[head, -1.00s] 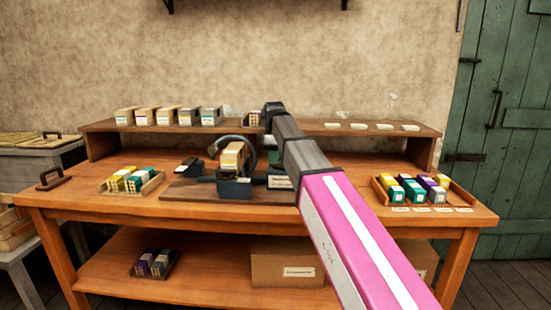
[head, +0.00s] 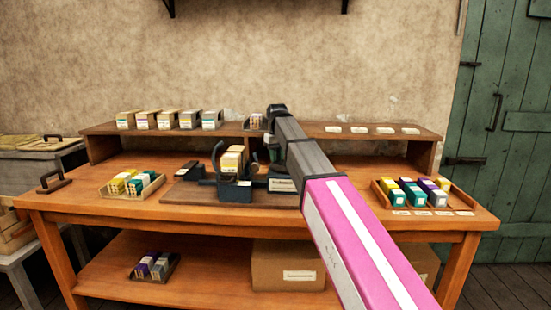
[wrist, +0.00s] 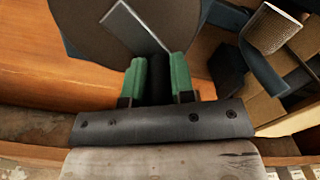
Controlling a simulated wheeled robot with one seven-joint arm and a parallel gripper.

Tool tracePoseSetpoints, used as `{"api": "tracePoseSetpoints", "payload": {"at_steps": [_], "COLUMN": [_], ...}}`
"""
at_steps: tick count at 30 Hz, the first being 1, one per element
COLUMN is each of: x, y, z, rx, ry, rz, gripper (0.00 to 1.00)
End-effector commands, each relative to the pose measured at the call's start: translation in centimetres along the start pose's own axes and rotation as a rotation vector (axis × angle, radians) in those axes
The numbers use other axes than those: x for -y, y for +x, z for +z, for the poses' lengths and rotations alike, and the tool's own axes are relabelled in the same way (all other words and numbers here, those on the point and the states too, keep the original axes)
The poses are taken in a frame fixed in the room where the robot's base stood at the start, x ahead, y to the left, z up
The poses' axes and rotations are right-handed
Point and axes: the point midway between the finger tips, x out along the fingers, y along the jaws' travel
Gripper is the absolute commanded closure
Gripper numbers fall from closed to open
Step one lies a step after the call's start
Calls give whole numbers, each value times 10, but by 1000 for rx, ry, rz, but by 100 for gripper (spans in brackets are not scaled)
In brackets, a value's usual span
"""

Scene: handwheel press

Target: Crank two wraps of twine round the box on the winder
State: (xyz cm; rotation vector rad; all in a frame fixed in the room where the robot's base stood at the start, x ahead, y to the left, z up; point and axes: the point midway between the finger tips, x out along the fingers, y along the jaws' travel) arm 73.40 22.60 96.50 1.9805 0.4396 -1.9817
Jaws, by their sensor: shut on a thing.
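The winder stands mid-table on a dark base (head: 180,193). A tan and cream box (head: 232,160) sits upright in its dark cradle (head: 236,190), with a curved dark arm (head: 216,158) rising on its left. The box also shows at the top right of the wrist view (wrist: 270,30). My gripper (wrist: 158,68) has green fingers shut on a dark crank handle (wrist: 158,88), just right of the box. A big dark brown disc (wrist: 85,25) lies beyond the fingers. In the head view my arm hides most of the gripper and crank. I cannot make out any twine.
A tray of boxes (head: 104,191) is at the left, another (head: 382,197) at the right. A raised shelf (head: 98,130) behind carries several boxes and white labels. A loose handle (head: 60,183) lies at the left end.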

Motion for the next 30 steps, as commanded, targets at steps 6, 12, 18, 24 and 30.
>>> {"api": "tracePoseSetpoints", "payload": {"at_steps": [6,12,18,24,30], "x": [-9,-18,-27,-35,-43], "y": [0,0,0,0,0], "z": [-4,-5,-5,-3,1], "rx": [0,-1,-1,-1,-2], "ry": [206,397,588,777,966], "rz": [0,0,0,0,0], "gripper": [100,100,100,100,100]}}
